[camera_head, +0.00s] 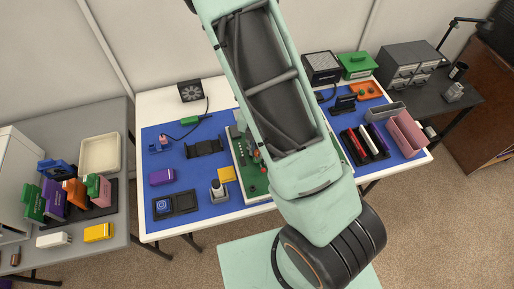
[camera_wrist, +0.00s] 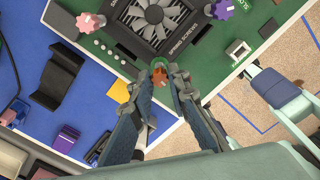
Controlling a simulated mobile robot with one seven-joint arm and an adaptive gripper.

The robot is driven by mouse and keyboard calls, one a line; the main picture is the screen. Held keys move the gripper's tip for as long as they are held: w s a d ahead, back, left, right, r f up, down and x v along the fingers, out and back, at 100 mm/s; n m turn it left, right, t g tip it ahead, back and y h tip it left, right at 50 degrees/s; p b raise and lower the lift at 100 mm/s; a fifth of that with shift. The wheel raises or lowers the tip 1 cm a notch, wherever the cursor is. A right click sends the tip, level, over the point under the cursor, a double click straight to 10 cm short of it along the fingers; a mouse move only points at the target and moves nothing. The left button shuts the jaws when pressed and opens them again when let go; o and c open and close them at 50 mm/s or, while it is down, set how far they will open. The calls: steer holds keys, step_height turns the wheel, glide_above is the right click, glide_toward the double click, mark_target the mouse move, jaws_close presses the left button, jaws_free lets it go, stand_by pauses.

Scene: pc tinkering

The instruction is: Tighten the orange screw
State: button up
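The orange screw (camera_wrist: 160,76) shows in the wrist view at the front edge of the green circuit board (camera_wrist: 110,59), below a black fan. My gripper (camera_wrist: 164,78) reaches down to it with one finger on each side. The fingers stand apart, and a small gap seems to show beside the screw; contact is not clear. The screw's lower part is partly hidden by the fingers. In the head view, my arm covers much of the green board (camera_head: 258,185) and hides my gripper.
A pink knob (camera_wrist: 90,22) and a purple knob (camera_wrist: 222,8) stand on the board near the fan (camera_wrist: 158,18). A yellow block (camera_wrist: 119,91) and a black holder (camera_wrist: 66,80) sit left on the blue mat (camera_wrist: 28,60). A pink bin (camera_head: 406,134) stands at the table's right.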

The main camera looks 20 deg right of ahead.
steer(key=shift+o, duration=1.3)
steer(key=shift+f, duration=0.1)
step_height(320, 180, up, 3)
steer(key=p, duration=0.2)
steer(key=shift+f+p, duration=0.2)
steer(key=shift+p, duration=0.2)
steer(key=shift+r, duration=1.75)
steer(key=shift+r, duration=0.1)
step_height(320, 180, up, 12)
steer(key=shift+s, duration=0.1)
